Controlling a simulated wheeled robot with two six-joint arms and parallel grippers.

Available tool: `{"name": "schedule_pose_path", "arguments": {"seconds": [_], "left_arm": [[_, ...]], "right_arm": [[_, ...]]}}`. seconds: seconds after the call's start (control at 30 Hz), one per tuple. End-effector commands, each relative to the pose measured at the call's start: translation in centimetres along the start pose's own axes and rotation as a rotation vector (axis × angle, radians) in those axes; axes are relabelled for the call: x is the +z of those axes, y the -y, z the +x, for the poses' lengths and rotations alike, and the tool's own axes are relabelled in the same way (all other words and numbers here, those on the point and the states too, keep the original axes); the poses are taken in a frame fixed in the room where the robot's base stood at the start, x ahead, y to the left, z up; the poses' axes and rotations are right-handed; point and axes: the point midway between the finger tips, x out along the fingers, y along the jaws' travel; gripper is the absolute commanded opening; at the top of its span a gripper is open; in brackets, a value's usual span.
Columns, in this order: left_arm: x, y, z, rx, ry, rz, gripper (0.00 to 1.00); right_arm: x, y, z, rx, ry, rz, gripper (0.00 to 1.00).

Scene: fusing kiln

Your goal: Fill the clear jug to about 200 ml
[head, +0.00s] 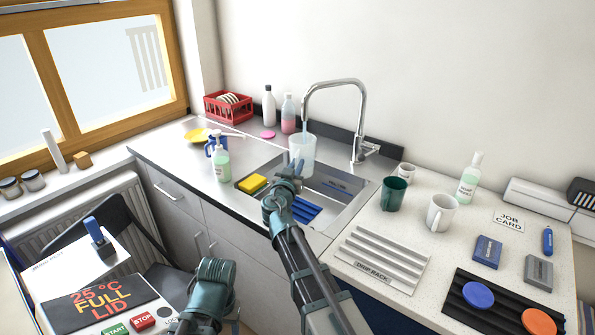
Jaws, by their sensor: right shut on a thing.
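The clear jug (302,152) is upright over the sink (345,205), under the tap's spout. A thin pale streak, like running water, joins the spout of the tap (360,120) to the jug's mouth. The water level and any marks are too small to read. My right gripper (293,175) is at the near side of the jug and shut on it; the fingers partly hide the grip, so I cannot tell if it is by the handle.
A yellow sponge (252,183) lies at the sink's left edge. A green soap bottle (221,163) stands left of it. A green mug (394,194) and a white mug (441,212) stand right of the sink, behind the drip rack (382,257). Bottles stand behind the sink.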

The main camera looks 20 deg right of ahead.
Motion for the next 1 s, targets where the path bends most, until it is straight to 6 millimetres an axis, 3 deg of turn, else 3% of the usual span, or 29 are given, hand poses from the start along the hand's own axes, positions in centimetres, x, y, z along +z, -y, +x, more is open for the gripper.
{"name": "schedule_pose_path", "arguments": {"seconds": [0.53,1.0], "left_arm": [[0.0,0.0,0.0,0.000,0.000,0.000,0.62],[0.0,0.0,0.0,0.000,0.000,0.000,0.62]], "right_arm": [[0.0,-0.5,-7.9,-0.001,0.000,0.000,0.00],[0.0,-0.4,-8.7,0.001,0.000,0.000,0.00]]}}
